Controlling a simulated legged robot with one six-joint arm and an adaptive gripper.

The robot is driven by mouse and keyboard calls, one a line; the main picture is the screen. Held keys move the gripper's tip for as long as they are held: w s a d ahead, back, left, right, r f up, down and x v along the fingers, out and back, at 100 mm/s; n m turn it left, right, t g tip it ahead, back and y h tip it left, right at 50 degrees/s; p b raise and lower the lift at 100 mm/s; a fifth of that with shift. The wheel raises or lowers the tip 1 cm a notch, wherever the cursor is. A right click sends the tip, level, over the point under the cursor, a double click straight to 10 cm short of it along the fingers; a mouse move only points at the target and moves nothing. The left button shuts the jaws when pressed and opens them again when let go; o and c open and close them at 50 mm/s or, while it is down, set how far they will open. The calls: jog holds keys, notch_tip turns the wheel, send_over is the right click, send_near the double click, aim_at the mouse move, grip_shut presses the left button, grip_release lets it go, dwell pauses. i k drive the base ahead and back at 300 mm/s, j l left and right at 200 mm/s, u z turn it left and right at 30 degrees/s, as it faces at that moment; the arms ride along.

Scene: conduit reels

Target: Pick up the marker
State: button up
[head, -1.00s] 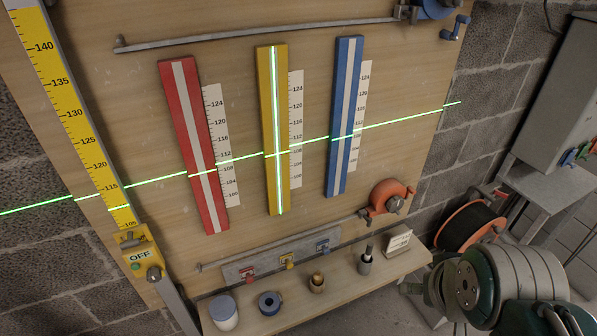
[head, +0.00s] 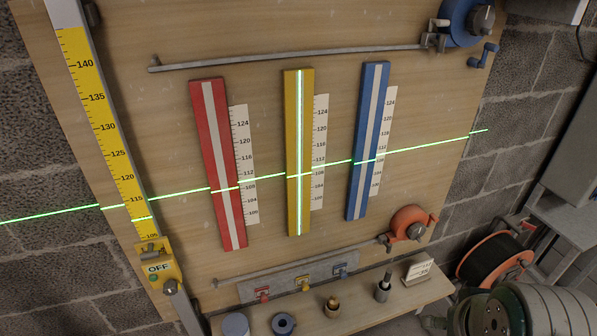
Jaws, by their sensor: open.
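A dark, slim upright object, which looks like the marker (head: 387,279), stands in a small grey cup (head: 382,294) on the wooden shelf below the board. Its lower part is hidden in the cup. My gripper (head: 431,321) shows only in part at the bottom edge, right of and below the cup and apart from it. It is open, with nothing seen in it. My grey-green arm fills the lower right corner.
An orange reel (head: 410,223) hangs above. A large cable reel (head: 494,258) stands right.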

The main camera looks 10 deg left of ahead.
aim_at(386, 280)
jog(key=i+l, duration=0.1)
jog(key=l, duration=0.2)
jog(key=i+l, duration=0.25)
jog(key=l, duration=0.3)
jog(key=l+u, duration=0.15)
jog(key=u, duration=0.25)
jog(key=i+l+u, duration=0.1)
jog(key=u, duration=0.25)
jog(key=l+u, duration=0.4)
jog(key=j+u, duration=0.1)
jog(key=u, duration=0.8)
